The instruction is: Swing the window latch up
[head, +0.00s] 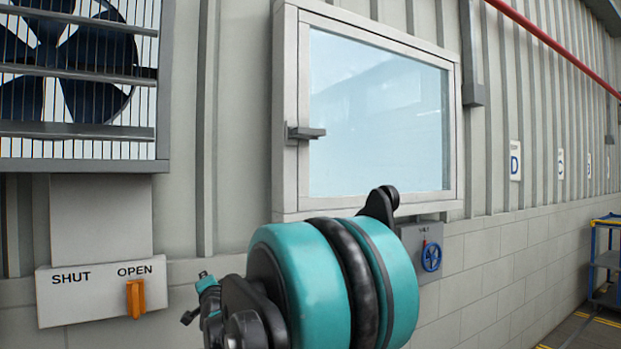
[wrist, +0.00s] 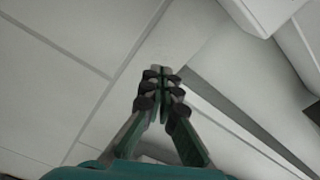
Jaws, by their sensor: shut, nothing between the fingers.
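The window (head: 378,112) has a pale frame and a light blue pane, and it looks closed. Its latch (head: 306,132) is a dark grey bar on the left side of the frame, about mid-height. The latch handle lies roughly level, pointing right across the edge of the pane. My gripper (wrist: 162,80) shows in the wrist view with its fingertips together and nothing between them. It faces a pale block wall, and the latch does not show there. In the head view my teal arm stands low in front of the window, below the latch, and hides most of the gripper.
A barred fan (head: 75,80) is at upper left. Below it, a panel (head: 80,300) marked SHUT and OPEN has an orange lever (head: 136,298) under OPEN. A blue valve wheel (head: 431,257) sits below the window. A blue cart (head: 606,262) stands far right.

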